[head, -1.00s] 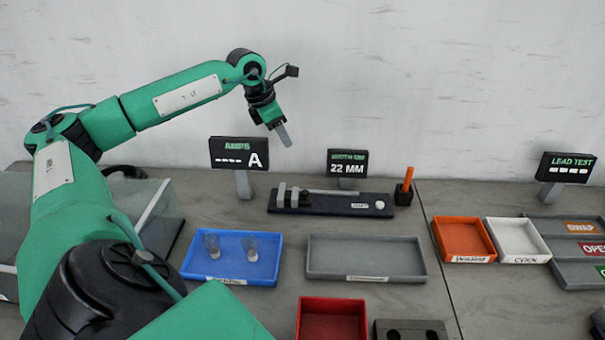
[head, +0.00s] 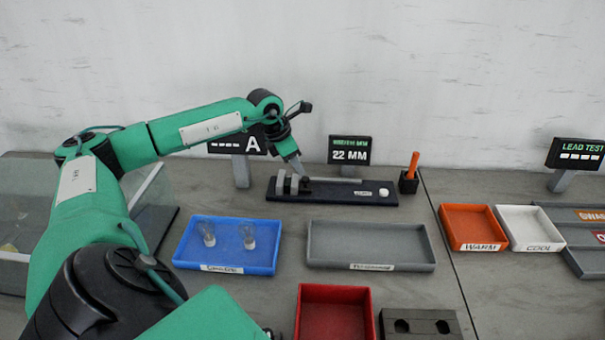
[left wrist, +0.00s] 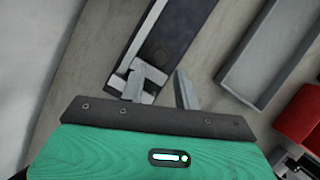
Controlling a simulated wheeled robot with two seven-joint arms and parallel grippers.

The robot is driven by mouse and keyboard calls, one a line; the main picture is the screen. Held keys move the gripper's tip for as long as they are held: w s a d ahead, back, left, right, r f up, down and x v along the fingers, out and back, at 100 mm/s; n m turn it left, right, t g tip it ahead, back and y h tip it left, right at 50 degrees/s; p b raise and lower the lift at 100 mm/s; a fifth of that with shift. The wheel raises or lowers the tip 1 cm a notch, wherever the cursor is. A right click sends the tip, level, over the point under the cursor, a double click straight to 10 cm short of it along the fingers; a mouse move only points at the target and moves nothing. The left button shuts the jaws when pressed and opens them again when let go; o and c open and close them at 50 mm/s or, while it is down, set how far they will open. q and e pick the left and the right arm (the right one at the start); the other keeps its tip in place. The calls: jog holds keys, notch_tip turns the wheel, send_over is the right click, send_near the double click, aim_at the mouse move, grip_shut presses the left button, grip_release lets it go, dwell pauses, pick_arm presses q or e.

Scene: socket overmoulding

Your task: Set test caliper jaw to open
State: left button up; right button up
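The test caliper (head: 335,197) is a dark bar with grey jaws (head: 281,183) at its left end and a pale button on its right. Its display (head: 350,155) reads 22 MM. My left gripper (head: 299,174) points down at the jaw end, just right of the jaws. In the left wrist view the dark caliper base (left wrist: 190,25) runs up from between the fingers, and my left gripper (left wrist: 162,86) has its two fingers apart. One finger overlaps the jaws in that picture; contact cannot be told. My right gripper is not in view.
A blue tray (head: 190,256) with two clear pieces and an empty grey tray (head: 370,246) lie in front of the caliper. An AMPS display (head: 252,146) stands behind left. An orange-handled tool (head: 412,165) stands in a black holder at the right. WARM (head: 470,246) and COOL trays lie farther right.

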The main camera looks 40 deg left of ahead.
aim_at(305, 178)
pick_arm(q)
jog(key=x, duration=0.5)
grip_shut()
